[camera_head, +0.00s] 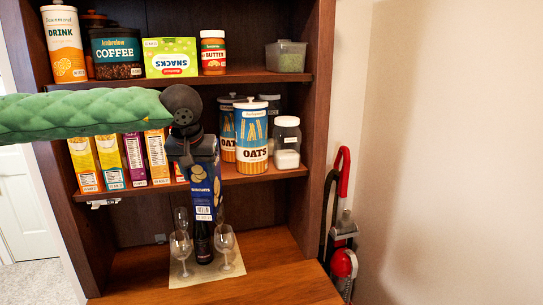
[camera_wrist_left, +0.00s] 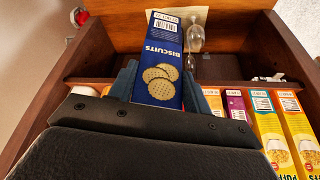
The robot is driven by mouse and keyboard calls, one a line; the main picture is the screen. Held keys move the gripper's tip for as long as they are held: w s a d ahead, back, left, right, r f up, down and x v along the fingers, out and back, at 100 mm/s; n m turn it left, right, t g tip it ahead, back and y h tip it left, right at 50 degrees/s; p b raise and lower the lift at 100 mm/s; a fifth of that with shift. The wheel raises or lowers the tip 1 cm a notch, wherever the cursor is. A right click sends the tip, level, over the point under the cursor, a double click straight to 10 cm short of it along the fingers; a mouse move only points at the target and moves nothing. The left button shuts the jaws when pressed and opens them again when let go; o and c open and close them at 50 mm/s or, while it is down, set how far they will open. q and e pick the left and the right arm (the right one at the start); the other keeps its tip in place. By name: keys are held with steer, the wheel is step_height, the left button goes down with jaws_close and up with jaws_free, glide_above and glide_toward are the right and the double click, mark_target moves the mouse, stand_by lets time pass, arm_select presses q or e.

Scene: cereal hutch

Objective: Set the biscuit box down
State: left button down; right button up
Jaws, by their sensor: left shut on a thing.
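The biscuit box (camera_wrist_left: 163,62) is dark blue with biscuits pictured on it, and its label reads upside down in the left wrist view. My left gripper (camera_wrist_left: 165,85) is shut on it, one finger on each side. In the head view the box (camera_head: 203,190) hangs from the left gripper (camera_head: 192,150) in front of the middle shelf, with its lower part in front of the space above the counter. I cannot tell from the pictures whether it touches anything below. My right gripper does not show.
Cereal boxes (camera_head: 108,162) fill the middle shelf's left, and oats canisters (camera_head: 251,140) stand at its right. A dark bottle (camera_head: 203,248) and glasses (camera_head: 224,240) stand on a mat below. The counter's right part (camera_head: 280,280) is clear.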

mark_target(199, 217)
arm_select(q)
steer(key=f, duration=0.4)
steer(key=a+f, duration=0.1)
steer(key=f, duration=0.8)
steer(key=shift+a, duration=0.2)
steer(key=s+f, duration=0.3)
steer(key=f, duration=0.6)
steer(key=s+a+f, duration=0.1)
steer(key=s+f, duration=0.2)
steer(key=f, duration=0.5)
steer(key=shift+s+f, duration=0.15)
steer(key=shift+f, duration=0.2)
